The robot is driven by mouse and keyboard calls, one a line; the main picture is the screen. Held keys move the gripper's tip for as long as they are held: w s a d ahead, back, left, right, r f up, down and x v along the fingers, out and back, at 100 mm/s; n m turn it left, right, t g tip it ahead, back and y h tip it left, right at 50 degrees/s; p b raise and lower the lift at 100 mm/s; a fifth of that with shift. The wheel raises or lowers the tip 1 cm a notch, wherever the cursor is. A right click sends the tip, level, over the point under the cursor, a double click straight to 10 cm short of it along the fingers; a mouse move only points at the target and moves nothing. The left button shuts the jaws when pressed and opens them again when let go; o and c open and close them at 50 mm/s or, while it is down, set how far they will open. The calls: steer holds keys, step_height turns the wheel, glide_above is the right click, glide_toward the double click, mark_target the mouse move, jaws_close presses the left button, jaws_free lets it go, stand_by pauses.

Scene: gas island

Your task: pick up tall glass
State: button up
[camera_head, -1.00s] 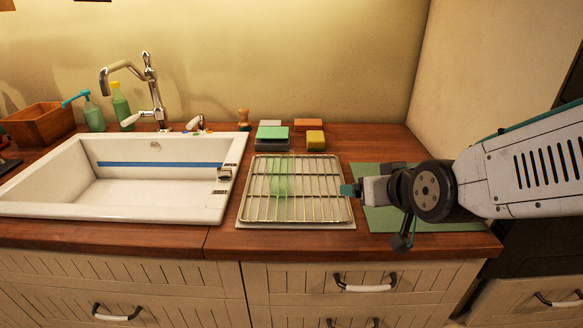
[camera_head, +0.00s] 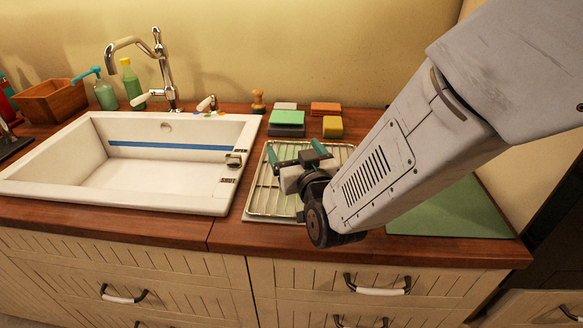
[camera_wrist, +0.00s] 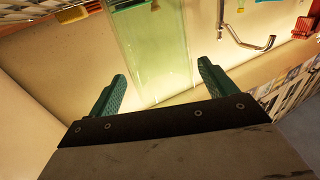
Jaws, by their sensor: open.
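The tall glass (camera_wrist: 150,45) is pale green and see-through. In the wrist view it runs from the top edge down to between my two green fingertips, with a gap on either side. In the head view my gripper (camera_head: 295,150) is over the wire rack, open, with its fingers pointing away toward the back wall. There the glass is largely hidden by my gripper and hard to make out. My gripper also shows at the bottom of the wrist view (camera_wrist: 162,85).
The wire rack (camera_head: 262,190) lies on the wooden counter. Several sponges (camera_head: 288,118) are stacked behind it. The white sink (camera_head: 90,195) and its tap (camera_head: 160,65) are on the left. A green mat (camera_head: 450,215) lies on the right, partly behind my arm.

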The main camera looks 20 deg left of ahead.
mark_target(288, 141)
steer(key=x, duration=0.3)
steer(key=shift+a, duration=0.15)
steer(key=shift+r, duration=0.1)
steer(key=c, duration=1.7)
steer(key=shift+o, duration=0.2)
